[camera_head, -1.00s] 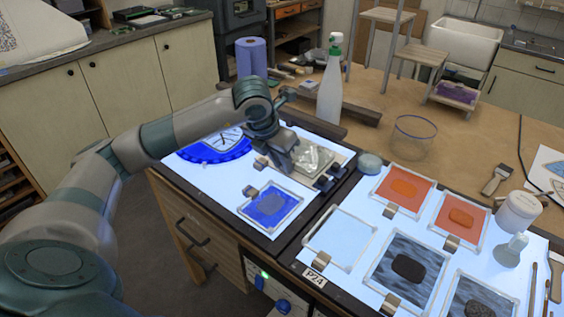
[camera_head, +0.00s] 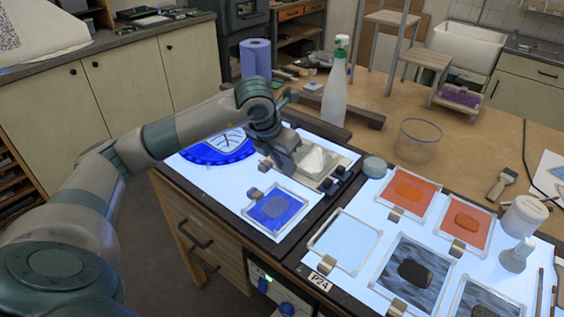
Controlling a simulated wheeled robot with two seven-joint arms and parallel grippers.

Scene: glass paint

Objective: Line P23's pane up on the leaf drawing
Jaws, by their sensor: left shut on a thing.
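My left gripper (camera_head: 284,163) is over the left light table (camera_head: 208,181), shut at the near left edge of a pale, clear framed pane (camera_head: 318,161). Its fingertips are partly hidden, so the exact grip point is unclear. The pane lies at or just above the table's back right part. A white sheet with dark curved lines (camera_head: 232,138), perhaps the leaf drawing, shows behind my wrist, bordered by a blue arc (camera_head: 203,154). The wrist partly covers it. A P24 label (camera_head: 320,283) marks the right light table; no P23 label is readable. My right gripper is not in view.
A blue framed pane (camera_head: 277,208) with a tab lies in front of the gripper. Dark knobs (camera_head: 335,180) stand right of the pale pane. A spray bottle (camera_head: 335,92) and a glass bowl (camera_head: 416,140) stand behind. Several framed panes, orange (camera_head: 408,191) and grey, fill the right light table.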

